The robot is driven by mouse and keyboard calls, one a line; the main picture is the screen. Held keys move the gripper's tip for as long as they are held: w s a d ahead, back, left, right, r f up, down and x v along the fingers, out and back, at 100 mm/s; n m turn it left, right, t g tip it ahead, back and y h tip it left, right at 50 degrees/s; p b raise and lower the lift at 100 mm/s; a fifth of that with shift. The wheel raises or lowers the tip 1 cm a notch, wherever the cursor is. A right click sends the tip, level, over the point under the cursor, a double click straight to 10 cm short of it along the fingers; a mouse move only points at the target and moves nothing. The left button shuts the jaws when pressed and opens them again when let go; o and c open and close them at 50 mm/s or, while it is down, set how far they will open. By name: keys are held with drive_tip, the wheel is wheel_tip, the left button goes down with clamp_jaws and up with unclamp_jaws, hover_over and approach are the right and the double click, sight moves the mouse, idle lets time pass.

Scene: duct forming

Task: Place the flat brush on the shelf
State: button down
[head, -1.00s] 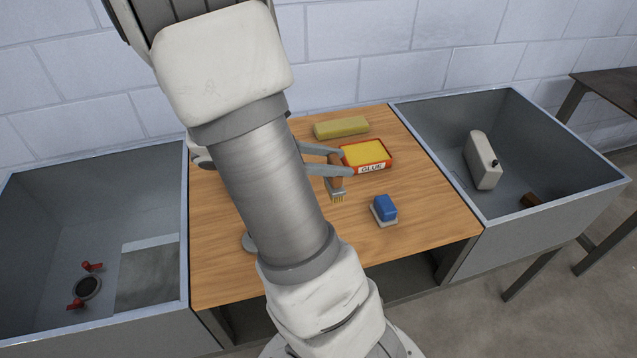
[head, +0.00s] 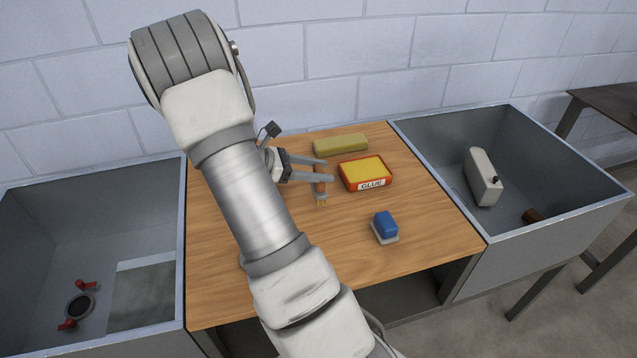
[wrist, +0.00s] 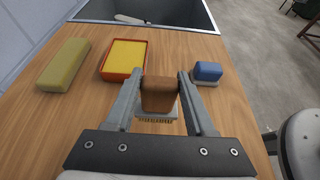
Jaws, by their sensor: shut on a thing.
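The flat brush (head: 319,186) has a brown wooden handle, a metal band and short pale bristles. My gripper (head: 328,170) is shut on its handle, left of the glue tray. In the wrist view the brush (wrist: 159,95) sits between the two fingers, bristles toward the camera side. It is over the wooden worktop (head: 270,290); I cannot tell how high. A dark open space, maybe the shelf (head: 400,305), shows under the worktop's front edge, mostly in shadow and partly behind my arm.
An orange glue tray (head: 366,174), a yellow-green block (head: 340,144) and a blue-topped brush or sponge (head: 385,227) lie on the worktop.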

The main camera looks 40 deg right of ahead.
sight(320, 193)
drive_tip(key=shift+f, duration=2)
drive_tip(key=shift+f, duration=0.15)
drive_tip(key=shift+c, duration=1.3)
unclamp_jaws()
